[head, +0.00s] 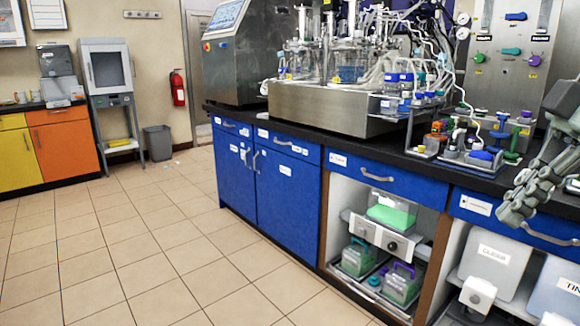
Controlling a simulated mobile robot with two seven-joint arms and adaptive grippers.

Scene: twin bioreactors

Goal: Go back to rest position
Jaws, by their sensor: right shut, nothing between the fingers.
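My right gripper (508,215) shows at the right edge of the head view, pointing down and to the left. It is grey, shut and empty, and it appears in front of the black counter edge and blue drawer. My left gripper is not in view. The twin bioreactors (350,60) are glass vessels with many tubes on a steel base (320,108) on the counter, to the left of my right gripper.
The black counter (385,150) runs above blue cabinets (285,178). Small bottles and coloured tube fittings (485,150) stand near my right gripper. Open shelves below hold a device (385,235) and bins (495,265). The tiled floor (140,250) at left is clear.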

